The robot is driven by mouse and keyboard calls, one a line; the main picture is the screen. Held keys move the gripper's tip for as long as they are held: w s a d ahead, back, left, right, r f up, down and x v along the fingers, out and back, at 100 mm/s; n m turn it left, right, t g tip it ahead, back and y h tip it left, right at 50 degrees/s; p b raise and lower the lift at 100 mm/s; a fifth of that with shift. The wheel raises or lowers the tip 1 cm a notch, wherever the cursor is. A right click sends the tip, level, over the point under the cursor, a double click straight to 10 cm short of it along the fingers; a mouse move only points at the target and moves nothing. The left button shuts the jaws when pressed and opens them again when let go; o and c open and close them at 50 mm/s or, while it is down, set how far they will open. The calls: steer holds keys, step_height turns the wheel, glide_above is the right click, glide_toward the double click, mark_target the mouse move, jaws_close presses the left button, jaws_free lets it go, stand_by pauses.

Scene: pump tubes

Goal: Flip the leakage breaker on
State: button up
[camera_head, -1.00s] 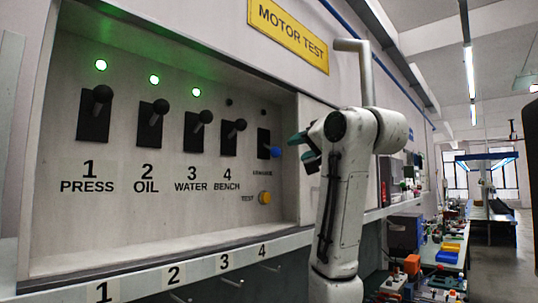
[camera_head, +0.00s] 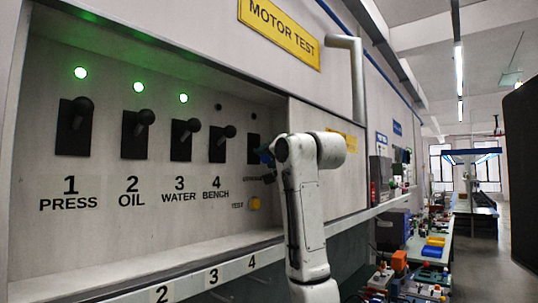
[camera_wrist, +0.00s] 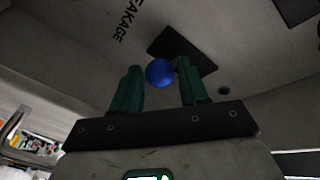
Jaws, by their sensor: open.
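The leakage breaker is a black plate (camera_head: 253,148) at the right end of the switch row, with a blue ball knob. In the wrist view its blue knob (camera_wrist: 160,73) shows in front of the black plate (camera_wrist: 196,56). My gripper (camera_wrist: 158,67) is open, with one green finger on each side of the knob. The left finger looks slightly apart from it; contact on the right is unclear. In the head view my gripper (camera_head: 265,155) is at the breaker, and my arm hides most of the knob.
Several black-knobbed levers, including PRESS (camera_head: 75,125) and BENCH (camera_head: 222,140), stand to the left. Green lamps glow above 1, 2 and 3; the lamp above 4 (camera_head: 218,106) is dark. A ledge (camera_head: 190,285) runs beneath.

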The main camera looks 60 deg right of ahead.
steer(key=shift+c, duration=0.2)
jaws_close()
stand_by(0.4)
